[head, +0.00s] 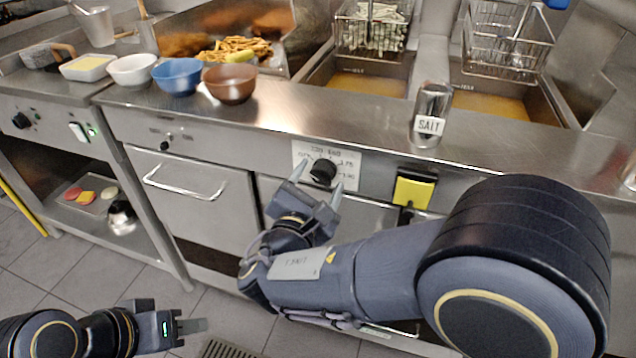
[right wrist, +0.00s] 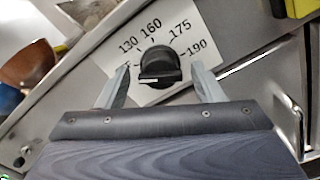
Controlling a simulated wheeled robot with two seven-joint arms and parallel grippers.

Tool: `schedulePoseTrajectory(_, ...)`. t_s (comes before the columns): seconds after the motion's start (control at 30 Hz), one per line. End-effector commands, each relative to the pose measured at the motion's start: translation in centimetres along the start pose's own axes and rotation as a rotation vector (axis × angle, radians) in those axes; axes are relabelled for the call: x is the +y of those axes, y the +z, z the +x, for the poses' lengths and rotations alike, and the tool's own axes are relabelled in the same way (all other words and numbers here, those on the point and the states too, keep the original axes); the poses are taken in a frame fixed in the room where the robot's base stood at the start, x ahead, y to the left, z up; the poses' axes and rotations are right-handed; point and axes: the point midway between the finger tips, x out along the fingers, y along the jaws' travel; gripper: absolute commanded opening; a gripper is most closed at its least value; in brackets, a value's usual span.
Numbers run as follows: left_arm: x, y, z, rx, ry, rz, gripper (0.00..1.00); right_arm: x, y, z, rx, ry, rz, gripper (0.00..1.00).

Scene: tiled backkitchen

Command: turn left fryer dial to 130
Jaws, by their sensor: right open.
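The black fryer dial (head: 322,171) sits on a white scale plate on the steel front, below the left fryer basin. In the right wrist view the dial (right wrist: 157,64) has 130, 160, 175 and 190 printed around it, with a pale mark on its lower edge. Which number it points to is unclear. My right gripper (head: 318,180) is open, its fingers either side of the dial; contact is not clear. It also shows in the right wrist view (right wrist: 158,84). My left gripper (head: 194,326) is low at the bottom left, away from the fryer; its jaw opening is unclear.
A yellow-covered switch (head: 413,190) is right of the dial. A salt shaker (head: 432,114) stands on the counter above. Bowls, including a brown one (head: 230,84), stand at left. Two fryer baskets hang behind. A drawer handle (head: 185,182) sticks out at left.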

Motion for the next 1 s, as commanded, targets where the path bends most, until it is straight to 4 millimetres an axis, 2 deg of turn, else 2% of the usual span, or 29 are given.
schedulePoseTrajectory(0.23,0.0,0.0,0.0,0.000,0.000,0.000,0.36,0.0,0.0,0.1,0.001,0.000,0.001,0.61)
schedulePoseTrajectory(0.57,0.0,0.0,0.0,0.000,0.000,0.000,0.36,0.0,0.0,0.1,0.001,-0.001,0.001,0.19)
schedulePoseTrajectory(0.77,-0.1,0.1,0.3,0.000,0.000,0.000,0.36,-0.1,-0.1,0.1,0.001,-0.001,0.015,0.19)
schedulePoseTrajectory(1.0,-0.8,0.9,1.7,0.000,0.000,0.000,0.36,-0.2,-0.3,0.1,0.001,-0.001,0.115,0.19)
